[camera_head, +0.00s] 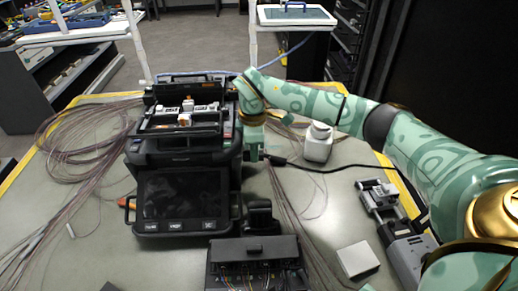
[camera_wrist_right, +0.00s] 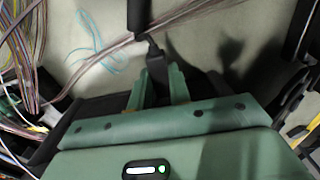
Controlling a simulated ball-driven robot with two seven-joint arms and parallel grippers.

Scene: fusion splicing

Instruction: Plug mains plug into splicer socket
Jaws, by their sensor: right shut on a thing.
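The splicer (camera_head: 182,150) is a black machine with a dark screen, standing at the left-centre of the table. My right gripper (camera_head: 254,152) is at the splicer's right side, pointing down. It is shut on the black mains plug (camera_head: 276,160), whose black cable trails off to the right. In the right wrist view the black plug (camera_wrist_right: 156,66) sits between the green fingers of the gripper (camera_wrist_right: 157,88). The splicer socket cannot be made out, and I cannot tell whether the plug touches the splicer. My left gripper is out of view.
A white bottle (camera_head: 318,142) stands just right of the gripper. A grey device (camera_head: 408,258), a white box (camera_head: 358,260) and a black case (camera_head: 257,254) stand nearer the front. Loose fibres (camera_head: 85,140) lie coiled left of the splicer and run along its right.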

